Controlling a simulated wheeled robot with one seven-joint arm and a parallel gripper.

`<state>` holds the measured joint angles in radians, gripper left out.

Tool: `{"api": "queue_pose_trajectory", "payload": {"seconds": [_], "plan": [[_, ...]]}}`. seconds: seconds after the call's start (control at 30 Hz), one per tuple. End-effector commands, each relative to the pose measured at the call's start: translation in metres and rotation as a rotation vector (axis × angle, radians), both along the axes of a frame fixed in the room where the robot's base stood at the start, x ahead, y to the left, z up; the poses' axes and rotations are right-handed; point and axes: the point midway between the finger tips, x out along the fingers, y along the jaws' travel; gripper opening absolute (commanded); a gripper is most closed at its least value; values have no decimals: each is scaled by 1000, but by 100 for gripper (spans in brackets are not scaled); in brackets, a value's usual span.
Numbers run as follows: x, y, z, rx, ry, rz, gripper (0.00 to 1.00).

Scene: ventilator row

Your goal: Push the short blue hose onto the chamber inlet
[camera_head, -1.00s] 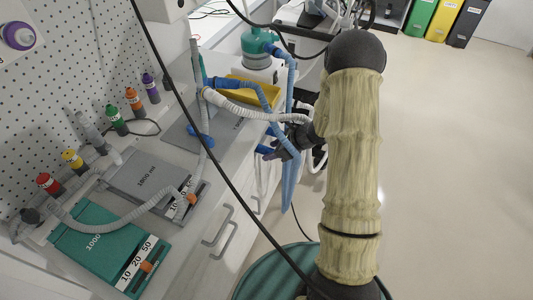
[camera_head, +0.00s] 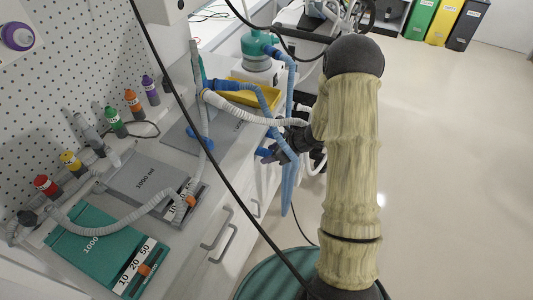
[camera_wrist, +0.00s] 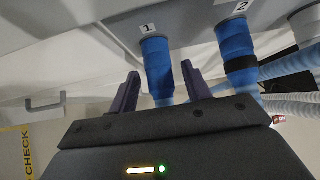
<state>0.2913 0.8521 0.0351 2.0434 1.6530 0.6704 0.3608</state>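The humidifier chamber (camera_head: 258,45) is a teal dome on a white base at the back of the counter. A blue hose (camera_head: 290,75) runs from its right side and hangs past the counter edge. Another blue hose (camera_head: 262,97) arcs over the yellow tray towards my gripper. I cannot tell which is the short one or make out the chamber inlet. My gripper (camera_head: 272,152) is at the counter's front edge. In the wrist view my gripper (camera_wrist: 161,83) has its purple fingers apart, with the blue cuff at port 1 (camera_wrist: 157,68) between them and gaps showing.
A second blue cuff (camera_wrist: 236,52) sits at port 2, right of my fingers. Test lungs (camera_head: 100,250) lie on the counter at the left. A black cable (camera_head: 190,125) crosses the view. Floor at right is clear.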

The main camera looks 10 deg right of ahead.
Motion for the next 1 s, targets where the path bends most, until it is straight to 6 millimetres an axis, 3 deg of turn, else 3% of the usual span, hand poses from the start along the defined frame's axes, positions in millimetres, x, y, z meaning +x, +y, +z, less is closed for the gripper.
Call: {"api": "queue_pose_trajectory", "payload": {"seconds": [0.03, 0.23, 1.0], "plan": [[0, 0, 0, 0, 0, 0, 38], [0, 0, 0, 0, 0, 0, 0], [-5, -7, 0, -1, 1, 0, 0]]}}
